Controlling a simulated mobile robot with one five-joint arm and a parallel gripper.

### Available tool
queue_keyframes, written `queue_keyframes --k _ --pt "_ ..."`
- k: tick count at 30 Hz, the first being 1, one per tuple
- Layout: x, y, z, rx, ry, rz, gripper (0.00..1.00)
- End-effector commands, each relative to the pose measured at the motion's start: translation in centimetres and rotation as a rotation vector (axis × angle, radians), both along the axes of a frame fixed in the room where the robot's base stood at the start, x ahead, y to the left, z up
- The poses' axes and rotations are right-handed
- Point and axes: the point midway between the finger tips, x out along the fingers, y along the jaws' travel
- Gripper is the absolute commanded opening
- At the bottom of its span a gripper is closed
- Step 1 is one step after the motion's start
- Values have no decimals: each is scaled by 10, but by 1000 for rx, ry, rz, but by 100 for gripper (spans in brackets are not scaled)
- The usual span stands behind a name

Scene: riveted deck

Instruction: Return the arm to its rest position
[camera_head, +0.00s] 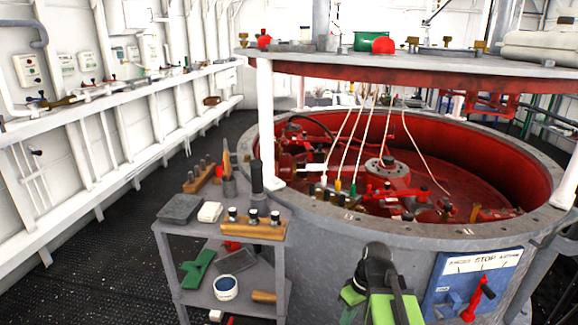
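My arm, with green and black parts, rises from the bottom edge, right of centre. My gripper (376,258) looks like the dark end at its top, in front of the grey outer wall of the large round housing (335,235). I see it from behind, so its fingers are hidden and I cannot tell whether it is open, shut or holding anything.
A grey tool cart (220,240) with blocks, bottles and a white tub (225,288) stands left of my arm. A blue lever panel (475,280) is on the housing to the right. The dark riveted floor (85,265) at left is clear.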

Motion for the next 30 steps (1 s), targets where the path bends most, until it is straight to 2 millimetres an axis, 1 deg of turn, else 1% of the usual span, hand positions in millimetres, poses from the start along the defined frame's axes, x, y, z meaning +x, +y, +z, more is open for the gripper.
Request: queue_keyframes --k 1,3,4,5,6,9,11,12,17,20,24,27,30 --pt "-5 19 -2 -36 9 -15 0" --pt "-11 35 -4 -102 17 -84 0" --pt "-13 36 -5 -129 18 -129 0" --pt "-14 33 -6 -154 20 -182 0" --pt "-14 25 -6 -185 19 -264 0" --pt "-13 9 -7 -243 16 -461 0" --pt "-9 6 -7 -251 19 -578 0" --pt "-9 6 13 -249 22 -595 0" --pt "-9 6 62 -248 23 -590 0" --pt "-9 6 94 -248 23 -589 0" --pt "-9 6 145 -247 23 -588 0" --pt "-9 6 171 -247 23 -588 0" --pt "-9 6 182 -247 23 -588 0"
